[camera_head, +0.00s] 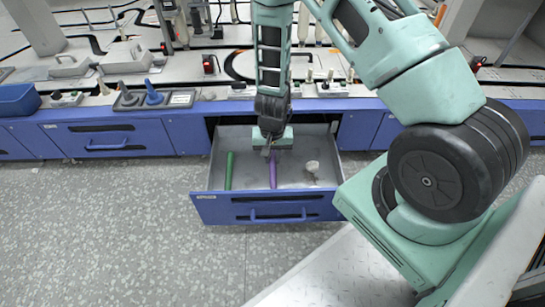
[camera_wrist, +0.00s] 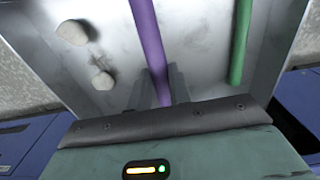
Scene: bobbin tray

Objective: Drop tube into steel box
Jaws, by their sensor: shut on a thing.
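A purple tube (camera_head: 273,174) hangs roughly upright in the picture over the open blue drawer with a grey metal inside (camera_head: 290,178). My gripper (camera_head: 268,151) is shut on the tube's upper end. In the wrist view the purple tube (camera_wrist: 148,40) runs between the two fingers (camera_wrist: 162,88). Whether its lower end touches the drawer floor I cannot tell. A green tube (camera_head: 229,171) lies inside the drawer on the left; it also shows in the wrist view (camera_wrist: 241,42) on the right. No other steel box stands out clearly.
Pale lumps (camera_head: 312,168) lie in the drawer's right part, two in the wrist view (camera_wrist: 73,32). The workbench (camera_head: 215,92) behind carries tools and a blue bin (camera_head: 18,99). The speckled floor (camera_head: 120,240) in front is clear.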

